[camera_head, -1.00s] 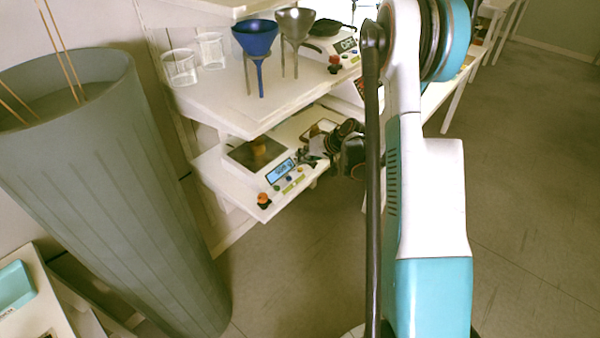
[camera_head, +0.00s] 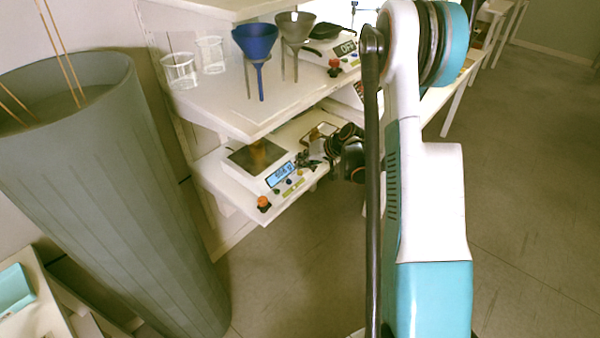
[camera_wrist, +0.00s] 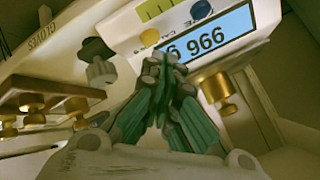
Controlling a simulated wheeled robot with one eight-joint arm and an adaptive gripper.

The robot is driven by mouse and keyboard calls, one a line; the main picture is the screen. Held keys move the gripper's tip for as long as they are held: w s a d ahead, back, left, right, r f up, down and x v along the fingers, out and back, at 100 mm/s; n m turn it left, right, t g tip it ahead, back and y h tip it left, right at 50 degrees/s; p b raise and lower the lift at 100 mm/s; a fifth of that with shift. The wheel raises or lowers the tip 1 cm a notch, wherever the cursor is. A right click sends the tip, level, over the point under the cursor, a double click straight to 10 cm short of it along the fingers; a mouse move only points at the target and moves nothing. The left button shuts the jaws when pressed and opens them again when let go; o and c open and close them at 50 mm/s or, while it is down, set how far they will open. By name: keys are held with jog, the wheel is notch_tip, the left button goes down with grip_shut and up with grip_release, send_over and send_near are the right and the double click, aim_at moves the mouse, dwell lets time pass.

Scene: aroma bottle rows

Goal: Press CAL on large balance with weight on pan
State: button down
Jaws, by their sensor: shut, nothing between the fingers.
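The large balance (camera_head: 247,181) stands on the lower shelf, its blue display (camera_head: 281,175) lit. In the wrist view the display (camera_wrist: 215,35) reads digits ending in 966. A brown-gold weight (camera_head: 260,152) shows on the dark pan, blurred. Contact cannot be told. In the head view my gripper (camera_head: 310,162) is beside the balance's right side.
A wooden block with brass weights (camera_wrist: 40,100) lies left in the wrist view. A brass piece (camera_wrist: 218,90) is close right of my fingers. An orange-topped object (camera_head: 263,203) stands at the shelf's front corner. Funnels (camera_head: 255,45) and beakers (camera_head: 180,70) are on the shelf above.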

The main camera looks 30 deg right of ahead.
jog(key=shift+f, duration=0.1)
dwell(0.4)
jog(key=shift+f, duration=0.3)
jog(key=shift+f, duration=0.35)
dwell(0.7)
jog(key=shift+r, duration=0.1)
jog(key=shift+r+p, duration=0.35)
jog(key=shift+r, duration=0.35)
jog(key=shift+r+p, duration=1.3)
jog(key=shift+r, duration=1.2)
